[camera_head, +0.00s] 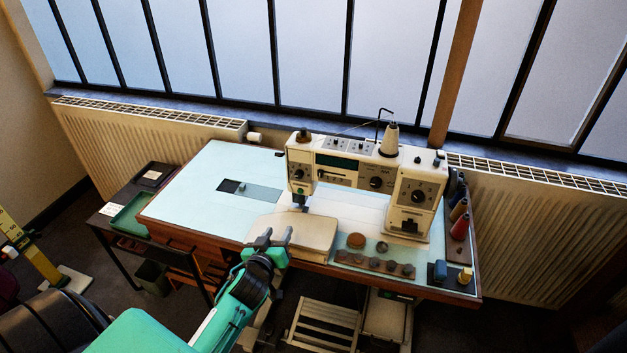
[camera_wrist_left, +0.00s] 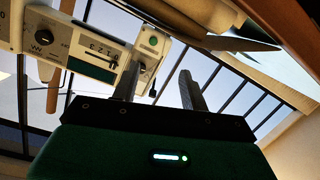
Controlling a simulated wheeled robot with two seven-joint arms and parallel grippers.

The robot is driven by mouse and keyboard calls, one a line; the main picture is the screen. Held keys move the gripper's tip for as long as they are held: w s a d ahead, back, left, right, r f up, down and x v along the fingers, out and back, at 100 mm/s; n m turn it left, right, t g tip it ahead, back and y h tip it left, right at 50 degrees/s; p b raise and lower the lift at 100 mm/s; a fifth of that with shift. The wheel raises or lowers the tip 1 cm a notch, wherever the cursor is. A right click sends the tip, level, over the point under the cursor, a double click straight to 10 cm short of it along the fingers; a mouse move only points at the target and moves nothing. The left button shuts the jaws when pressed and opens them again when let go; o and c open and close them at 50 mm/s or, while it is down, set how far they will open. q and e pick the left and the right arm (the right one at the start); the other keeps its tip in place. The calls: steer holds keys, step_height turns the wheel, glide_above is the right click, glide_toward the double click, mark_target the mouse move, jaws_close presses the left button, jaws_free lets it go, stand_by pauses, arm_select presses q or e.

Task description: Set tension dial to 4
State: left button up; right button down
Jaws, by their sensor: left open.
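A cream sewing machine (camera_head: 345,168) stands on the pale blue table. Its front has several dark dials: one at the left head (camera_head: 298,174), one near the middle (camera_head: 376,182) and one on the right column (camera_head: 418,196). Which is the tension dial, and its setting, are too small to read. My left gripper (camera_head: 277,236) is open and empty, in front of the machine's left end and apart from it. In the left wrist view, my open fingers (camera_wrist_left: 158,92) point at the tilted machine front (camera_wrist_left: 75,48), with a black dial (camera_wrist_left: 44,38) and a numbered slot (camera_wrist_left: 103,50).
Thread spools (camera_head: 459,222) stand at the table's right edge. The table's left part (camera_head: 195,205) is mostly clear.

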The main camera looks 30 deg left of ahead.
arm_select(q)
step_height(320, 180, up, 6)
steer(key=w+t, duration=0.2)
steer(key=w, duration=0.1)
steer(key=p, duration=0.2)
glide_toward(298, 176)
steer(key=shift+n, duration=0.3)
steer(key=x, duration=0.7)
steer(key=shift+w+a+r, duration=0.1)
steer(key=shift+w, duration=0.3)
arm_select(e)
step_height(298, 176, up, 2)
steer(key=shift+d+r, duration=0.1)
arm_select(q)
steer(key=shift+c, duration=0.5)
arm_select(e)
steer(key=shift+d, duration=0.1)
arm_select(q)
jaws_close()
arm_select(e)
steer(key=shift+d, duration=0.2)
